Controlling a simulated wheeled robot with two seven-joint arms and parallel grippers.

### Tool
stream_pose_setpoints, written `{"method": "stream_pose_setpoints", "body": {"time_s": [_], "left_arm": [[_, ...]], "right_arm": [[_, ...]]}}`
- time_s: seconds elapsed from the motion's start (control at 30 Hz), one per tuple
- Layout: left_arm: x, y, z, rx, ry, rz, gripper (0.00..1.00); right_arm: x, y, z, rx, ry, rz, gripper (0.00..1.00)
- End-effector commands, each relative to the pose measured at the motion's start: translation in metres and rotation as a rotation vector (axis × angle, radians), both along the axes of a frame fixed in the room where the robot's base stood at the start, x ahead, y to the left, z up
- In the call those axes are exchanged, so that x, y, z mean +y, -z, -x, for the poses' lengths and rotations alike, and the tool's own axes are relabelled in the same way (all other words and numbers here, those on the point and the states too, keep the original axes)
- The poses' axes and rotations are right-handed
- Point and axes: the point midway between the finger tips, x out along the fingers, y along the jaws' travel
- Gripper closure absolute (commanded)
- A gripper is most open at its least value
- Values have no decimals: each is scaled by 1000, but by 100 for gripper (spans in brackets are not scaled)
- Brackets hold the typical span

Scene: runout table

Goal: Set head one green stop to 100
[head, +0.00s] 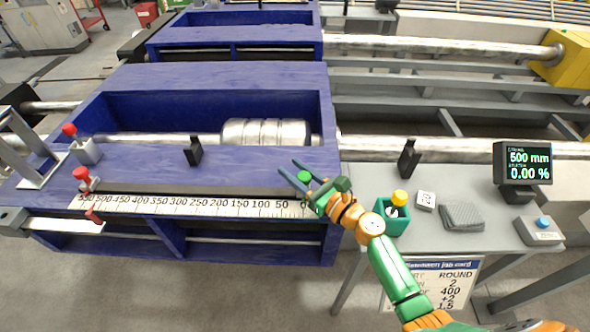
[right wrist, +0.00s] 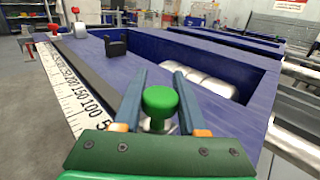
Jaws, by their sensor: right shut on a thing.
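The green stop, a round green knob (head: 304,177) on a pale stem, sits at the right end of the white scale (head: 190,206), near its 0 mark. The 100 mark lies to its left. My right gripper (head: 290,167) is shut on the green stop, one finger on each side of the knob. The right wrist view shows the knob (right wrist: 160,102) upright between the fingers, with the scale (right wrist: 75,95) running away to the upper left. The stop's foot is hidden by my gripper. My left gripper is not in view.
Red-knobbed stops (head: 82,175) stand at the left end. A black block (head: 193,152) stands on the blue table (head: 220,85) behind the scale. Right are a green holder (head: 392,222) with a yellow-topped tool, a grey cloth (head: 462,217) and a display (head: 523,163) reading 500 mm, 0.00 %.

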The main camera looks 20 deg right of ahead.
Motion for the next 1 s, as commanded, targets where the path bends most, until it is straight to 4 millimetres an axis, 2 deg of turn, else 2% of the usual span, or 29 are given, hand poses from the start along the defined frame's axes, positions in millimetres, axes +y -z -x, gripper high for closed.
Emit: {"method": "stream_pose_setpoints", "body": {"time_s": [0.87,1.0], "left_arm": [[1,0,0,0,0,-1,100],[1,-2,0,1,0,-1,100]], "right_arm": [[0,0,0,0,0,0,100],[18,0,-6,1,1,-4,100]]}}
